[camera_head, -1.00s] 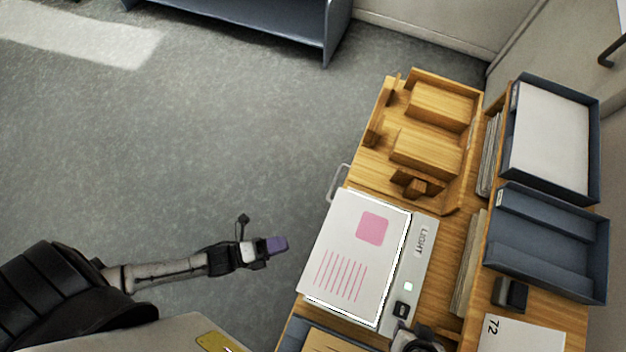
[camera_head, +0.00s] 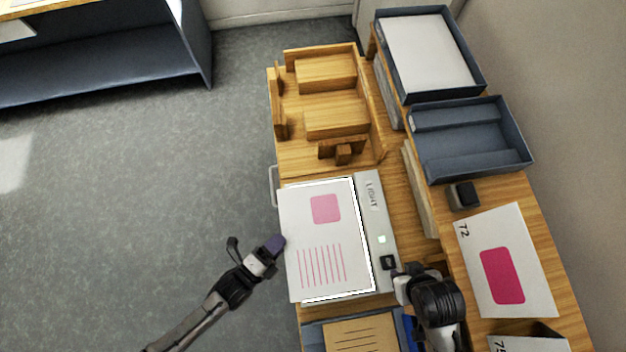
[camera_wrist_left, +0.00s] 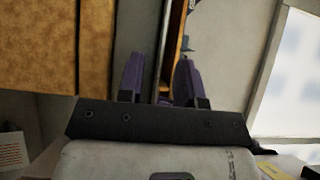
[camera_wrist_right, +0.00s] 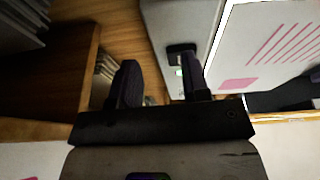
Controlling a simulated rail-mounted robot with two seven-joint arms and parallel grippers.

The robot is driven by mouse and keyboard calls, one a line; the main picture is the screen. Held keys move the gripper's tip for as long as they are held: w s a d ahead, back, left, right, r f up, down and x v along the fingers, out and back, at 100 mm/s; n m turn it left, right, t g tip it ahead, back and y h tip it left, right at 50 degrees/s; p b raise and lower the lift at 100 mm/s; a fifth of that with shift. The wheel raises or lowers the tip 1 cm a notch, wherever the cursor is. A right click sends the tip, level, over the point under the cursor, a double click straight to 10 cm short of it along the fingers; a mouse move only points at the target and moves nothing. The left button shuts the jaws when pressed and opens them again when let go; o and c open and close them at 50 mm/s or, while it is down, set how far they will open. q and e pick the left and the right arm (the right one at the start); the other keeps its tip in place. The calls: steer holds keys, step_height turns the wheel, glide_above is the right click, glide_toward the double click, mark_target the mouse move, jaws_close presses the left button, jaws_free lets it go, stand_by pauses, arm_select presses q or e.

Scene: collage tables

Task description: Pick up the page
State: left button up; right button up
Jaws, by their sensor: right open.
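The page (camera_head: 310,270) is white with a pink square and pink lines. It lies on the light box (camera_head: 376,235), at the table's left edge. My left gripper (camera_head: 276,243) is at the page's left edge, fingertips pointing at it; I cannot tell whether they touch. In the left wrist view the purple fingers of this gripper (camera_wrist_left: 160,80) are apart. My right gripper (camera_head: 398,283) is low over the light box's right side, near its black switch. In the right wrist view its fingers (camera_wrist_right: 160,85) are apart and empty, with the page (camera_wrist_right: 265,50) to their right.
Wooden blocks and a rack (camera_head: 330,110) stand behind the light box. A tray of white paper (camera_head: 478,75) and an emptier grey tray (camera_head: 522,160) are on the raised shelf at right. A card marked 72 (camera_head: 530,240) lies nearer. Open floor (camera_head: 120,210) is at left.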

arm_select(q)
steer(key=shift+c, duration=0.3)
jaws_close()
arm_select(e)
steer(key=shift+a, duration=0.15)
arm_select(q)
steer(key=shift+r, duration=0.1)
